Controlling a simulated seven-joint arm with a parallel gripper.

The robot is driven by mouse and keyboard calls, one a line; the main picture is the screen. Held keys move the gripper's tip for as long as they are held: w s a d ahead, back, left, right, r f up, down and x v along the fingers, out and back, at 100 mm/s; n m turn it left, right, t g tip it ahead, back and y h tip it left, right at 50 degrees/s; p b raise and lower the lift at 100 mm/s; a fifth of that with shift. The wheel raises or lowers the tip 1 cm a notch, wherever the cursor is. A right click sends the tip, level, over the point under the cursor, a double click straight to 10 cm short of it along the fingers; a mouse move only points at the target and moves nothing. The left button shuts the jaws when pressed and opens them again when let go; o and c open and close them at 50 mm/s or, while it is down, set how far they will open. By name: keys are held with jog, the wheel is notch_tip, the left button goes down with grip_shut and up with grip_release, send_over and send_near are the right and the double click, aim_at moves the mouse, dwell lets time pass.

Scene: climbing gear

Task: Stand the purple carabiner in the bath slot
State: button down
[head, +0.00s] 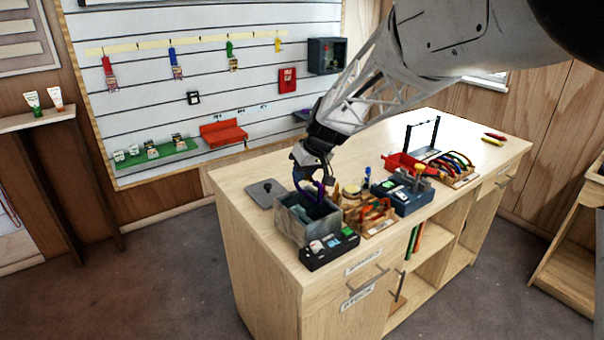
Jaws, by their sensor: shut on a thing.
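The purple carabiner (317,192) hangs below my gripper (312,177), which is shut on it. The carabiner is roughly upright at the mouth of a grey open box (292,224), which looks like the bath. The box stands near the left front of the wooden cabinet top. Its dark inside shows only in part, and I cannot make out a slot. I cannot tell whether the carabiner's lower end is inside the box or just above it.
A grey lid with a knob (266,193) lies left of the box. A black tray (329,248) stands in front. A wooden rack with coloured carabiners (377,216) and a blue-grey box (402,195) crowd the right side.

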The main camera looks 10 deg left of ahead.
aim_at(302, 193)
jog(key=shift+f, duration=0.2)
jog(key=shift+f, duration=3)
jog(key=shift+f, duration=0.1)
jog(key=shift+f, duration=1.05)
jog(key=shift+f, duration=0.6)
jog(key=c, duration=1)
grip_release()
